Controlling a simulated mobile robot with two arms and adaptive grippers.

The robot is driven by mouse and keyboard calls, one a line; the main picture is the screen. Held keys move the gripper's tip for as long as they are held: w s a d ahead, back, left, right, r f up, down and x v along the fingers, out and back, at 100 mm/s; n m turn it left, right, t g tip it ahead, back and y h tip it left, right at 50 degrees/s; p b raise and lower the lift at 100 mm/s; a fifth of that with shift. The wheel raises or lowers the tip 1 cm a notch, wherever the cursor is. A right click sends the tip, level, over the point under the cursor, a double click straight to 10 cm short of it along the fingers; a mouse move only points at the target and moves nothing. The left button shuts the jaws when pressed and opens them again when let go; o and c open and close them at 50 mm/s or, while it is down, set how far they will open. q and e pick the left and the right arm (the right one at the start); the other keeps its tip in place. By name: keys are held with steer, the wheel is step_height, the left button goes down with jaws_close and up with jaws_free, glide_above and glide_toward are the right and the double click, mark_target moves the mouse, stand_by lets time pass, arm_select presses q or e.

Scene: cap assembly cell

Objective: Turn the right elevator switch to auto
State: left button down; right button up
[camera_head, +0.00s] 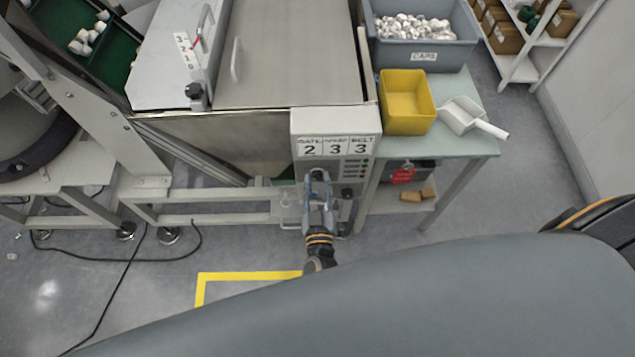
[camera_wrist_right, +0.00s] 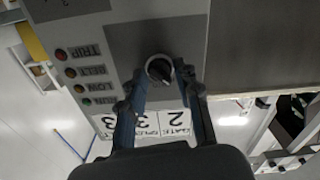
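A grey control box (camera_head: 335,125) with displays reading 2, 3 and 3 stands at the end of the steel machine. My right gripper (camera_head: 318,178) is in front of its lower panel. In the right wrist view, a round black switch knob (camera_wrist_right: 160,69) sits on a grey plate. The fingers of my right gripper (camera_wrist_right: 161,88) are apart, with the tips on either side of the knob; I cannot tell whether they touch it. Another black knob (camera_head: 347,193) shows to the right of the gripper. The switch's position labels are not readable. My left gripper is not in view.
Indicator lamps (camera_wrist_right: 69,73) marked TRIP, BELT, LOW and RUN sit beside the knob. A table (camera_head: 455,140) right of the box holds a yellow bin (camera_head: 407,117), a white scoop (camera_head: 465,116) and a grey caps crate (camera_head: 425,55).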

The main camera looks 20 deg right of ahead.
jaws_close()
steer(key=shift+m, duration=0.3)
steer(key=shift+f+m+b, duration=0.1)
steer(key=shift+m+b, duration=1.25)
steer(key=shift+m, duration=2.65)
steer(key=o, duration=0.6)
jaws_free()
